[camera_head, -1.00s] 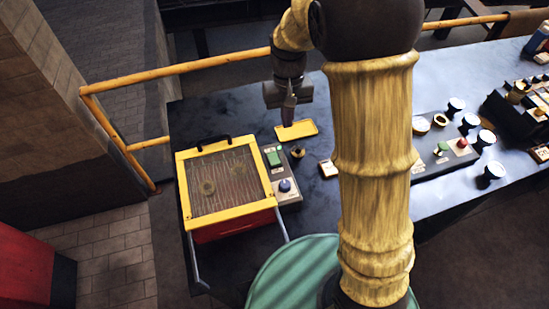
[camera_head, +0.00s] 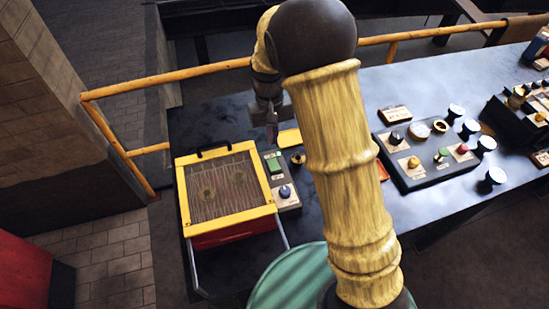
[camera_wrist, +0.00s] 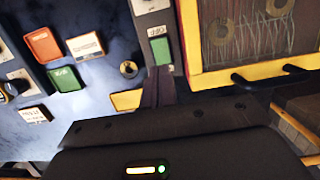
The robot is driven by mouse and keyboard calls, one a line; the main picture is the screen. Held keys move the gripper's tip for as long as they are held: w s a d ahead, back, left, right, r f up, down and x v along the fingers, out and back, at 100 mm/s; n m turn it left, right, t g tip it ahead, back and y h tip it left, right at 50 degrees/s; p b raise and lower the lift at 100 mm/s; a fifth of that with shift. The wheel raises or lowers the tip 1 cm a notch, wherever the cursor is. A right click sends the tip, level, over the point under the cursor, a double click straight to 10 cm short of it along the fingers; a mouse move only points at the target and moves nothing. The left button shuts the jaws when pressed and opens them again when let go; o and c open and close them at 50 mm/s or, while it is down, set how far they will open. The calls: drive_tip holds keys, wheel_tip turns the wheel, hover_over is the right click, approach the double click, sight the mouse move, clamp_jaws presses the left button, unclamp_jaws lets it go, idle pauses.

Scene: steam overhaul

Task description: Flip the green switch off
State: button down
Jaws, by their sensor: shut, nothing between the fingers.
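The green switch (camera_head: 274,165) is on a narrow grey panel (camera_head: 287,205) beside the yellow-framed box. In the wrist view the green switch (camera_wrist: 160,50) shows next to a small white label, just beyond my fingertips. My gripper (camera_head: 271,132) is shut and empty, pointing down above the table behind the switch. In the wrist view my gripper (camera_wrist: 158,85) has its dark fingers together near the panel's end. I cannot tell whether they touch the switch, nor which way the switch is tilted.
The box (camera_head: 222,185) with a wire-mesh top stands left of the panel. A blue knob (camera_head: 284,191) is on the same panel. A yellow plate (camera_head: 289,138) and a round brass piece (camera_head: 298,158) lie close by. A larger control panel (camera_head: 430,155) is to the right.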

sight(275, 167)
drive_tip(key=f, duration=0.3)
drive_tip(key=s+f+p, duration=0.1)
drive_tip(key=f, duration=0.2)
drive_tip(key=f+p, duration=0.1)
drive_tip(key=f, duration=0.2)
drive_tip(key=shift+s+d+f, duration=0.25)
drive_tip(key=shift+s, duration=0.1)
